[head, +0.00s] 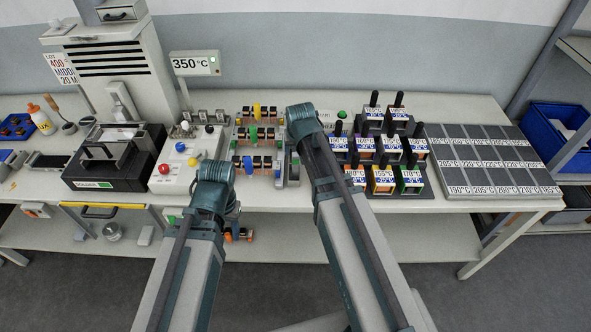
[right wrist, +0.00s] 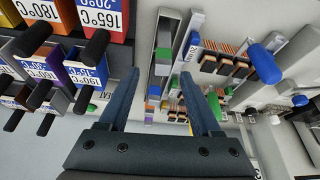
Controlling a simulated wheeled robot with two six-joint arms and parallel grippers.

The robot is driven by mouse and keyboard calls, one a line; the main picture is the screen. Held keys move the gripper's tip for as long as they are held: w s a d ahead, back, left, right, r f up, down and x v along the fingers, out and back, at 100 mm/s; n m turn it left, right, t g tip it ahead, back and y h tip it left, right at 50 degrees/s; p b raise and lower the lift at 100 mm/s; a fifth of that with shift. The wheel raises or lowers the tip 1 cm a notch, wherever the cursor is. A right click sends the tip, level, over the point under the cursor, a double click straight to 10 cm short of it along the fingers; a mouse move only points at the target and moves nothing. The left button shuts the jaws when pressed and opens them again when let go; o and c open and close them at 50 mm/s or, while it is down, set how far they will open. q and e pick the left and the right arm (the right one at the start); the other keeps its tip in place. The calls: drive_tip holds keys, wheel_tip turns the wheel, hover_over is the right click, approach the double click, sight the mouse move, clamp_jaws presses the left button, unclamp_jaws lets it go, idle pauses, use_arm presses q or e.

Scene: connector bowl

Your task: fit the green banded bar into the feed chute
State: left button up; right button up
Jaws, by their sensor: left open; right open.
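A grey bar with a green band (right wrist: 163,56) shows in the right wrist view. It lies in or along a narrow grey channel, which looks like the feed chute (right wrist: 177,40); how deep it sits I cannot tell. The channel also seems to show in the head view (head: 294,170), between my arms. My right gripper (right wrist: 163,98) is open and empty, its two fingers apart with the channel beyond them. In the head view its fingers are hidden behind my right arm. My left gripper (head: 233,207) is open near the table's front edge, mostly hidden by its own wrist.
Racks of connectors with coloured handles (head: 256,137) stand left of the channel. Temperature-labelled blocks with black handles (head: 382,150) stand to the right, beside a grey labelled board (head: 490,160). A white control box (head: 186,158) and a black machine (head: 112,160) stand left.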

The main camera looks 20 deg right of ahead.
sight(295, 154)
drive_tip(key=b+x, duration=0.4)
drive_tip(key=x, duration=0.1)
drive_tip(key=shift+w+a, duration=0.1)
drive_tip(key=shift+a, duration=0.1)
drive_tip(key=shift+r, duration=0.1)
clamp_jaws()
idle(1.1)
